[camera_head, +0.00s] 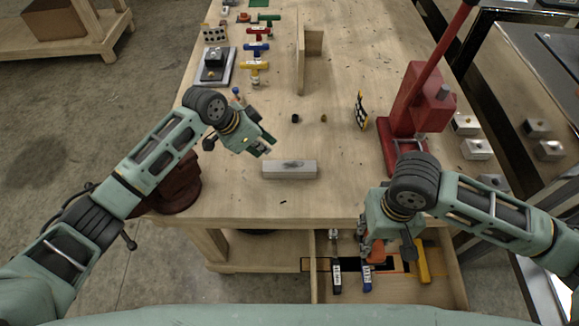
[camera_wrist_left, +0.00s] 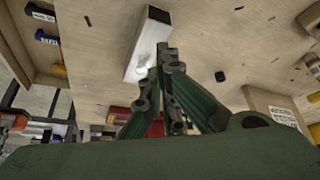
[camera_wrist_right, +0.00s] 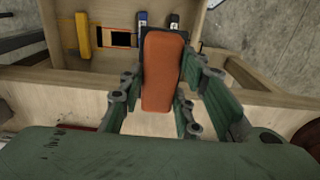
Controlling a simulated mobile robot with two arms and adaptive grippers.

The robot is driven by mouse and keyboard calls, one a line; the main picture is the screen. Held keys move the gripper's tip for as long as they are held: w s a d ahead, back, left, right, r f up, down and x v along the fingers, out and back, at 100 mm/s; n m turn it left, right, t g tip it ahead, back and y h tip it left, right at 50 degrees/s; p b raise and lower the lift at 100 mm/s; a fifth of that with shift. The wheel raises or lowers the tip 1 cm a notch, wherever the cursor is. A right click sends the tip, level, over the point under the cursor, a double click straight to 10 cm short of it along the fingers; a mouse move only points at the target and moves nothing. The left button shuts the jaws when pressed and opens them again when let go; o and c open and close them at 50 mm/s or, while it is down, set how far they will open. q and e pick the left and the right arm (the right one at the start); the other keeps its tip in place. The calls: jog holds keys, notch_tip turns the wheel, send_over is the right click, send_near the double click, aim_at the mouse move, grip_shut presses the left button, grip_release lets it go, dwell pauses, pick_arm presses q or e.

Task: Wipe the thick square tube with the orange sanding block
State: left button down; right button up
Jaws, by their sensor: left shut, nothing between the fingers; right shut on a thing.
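The thick square tube (camera_head: 289,169) lies on the workbench near its front edge, grey with a dark smudge on top. It also shows in the left wrist view (camera_wrist_left: 147,45). My left gripper (camera_head: 266,146) is shut and empty, just above and behind the tube's left part; I cannot tell if it touches. My right gripper (camera_head: 373,246) is over the open drawer at the bench front. It is shut on the orange sanding block (camera_wrist_right: 162,72), which stands out between its fingers in the right wrist view. In the head view the gripper mostly hides the block.
The open drawer (camera_head: 452,280) holds a black, a blue and a yellow-handled tool (camera_head: 422,262). The bench around the tube is mostly clear.

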pick_arm(q)
jog(key=v, duration=1.2)
jog(key=shift+f, duration=0.1)
